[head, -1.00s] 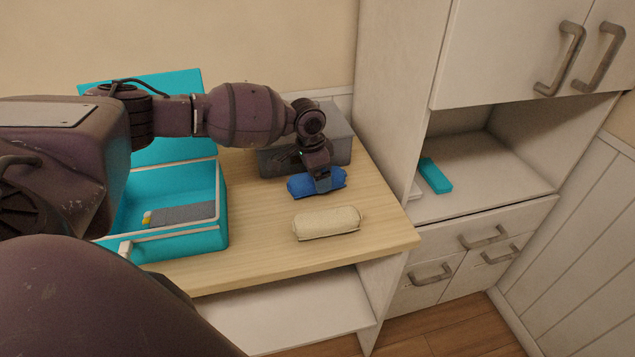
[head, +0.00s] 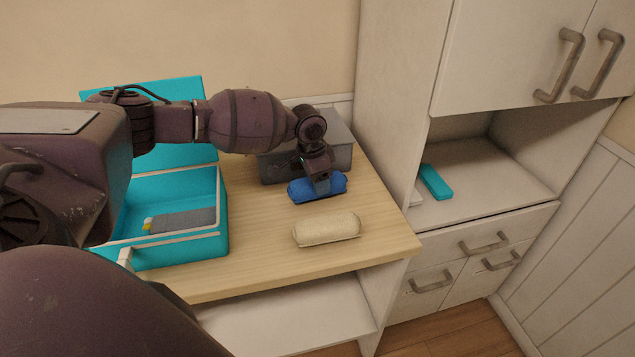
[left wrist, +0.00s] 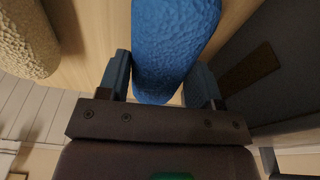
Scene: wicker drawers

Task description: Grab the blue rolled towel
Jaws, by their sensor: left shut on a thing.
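The blue rolled towel (head: 300,190) lies on the wooden tabletop, in front of the grey box. My left gripper (head: 322,184) comes down on it from above and is shut on its middle. In the left wrist view the towel (left wrist: 172,45) runs between the two fingers of the left gripper (left wrist: 165,82), one on each side. In the head view I cannot tell whether the towel is lifted off the wood. My right gripper is not in view.
A cream rolled towel (head: 327,230) lies nearer on the tabletop (head: 262,258). A grey box (head: 340,150) stands behind. An open turquoise case (head: 215,245) is at left. A white cabinet (head: 500,218) with a turquoise item (head: 436,181) stands at right.

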